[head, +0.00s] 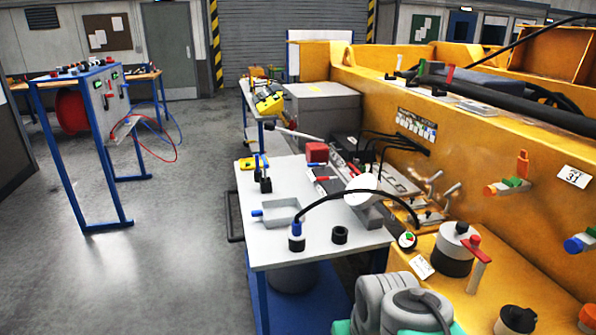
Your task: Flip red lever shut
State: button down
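A red lever (474,250) sits on a pale upright stem at the lower right, on the yellow machine casting (475,165). Its red handle slants across the top of the stem, with a rounded red knob at its upper end. I cannot tell whether it is open or shut. A smaller red upright handle (449,76) shows on the casting's top edge farther back. My gripper is not in view.
A grey and black cylinder (453,253) stands just left of the red lever. An orange-handled valve (521,168) and a blue-ended fitting (578,243) stick out of the casting's side. A white-topped table (270,180) with small parts stands left; open floor (170,240) lies beyond it.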

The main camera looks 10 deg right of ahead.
aim_at(322, 178)
jog(key=i, duration=1.15)
jog(key=z, duration=0.2)
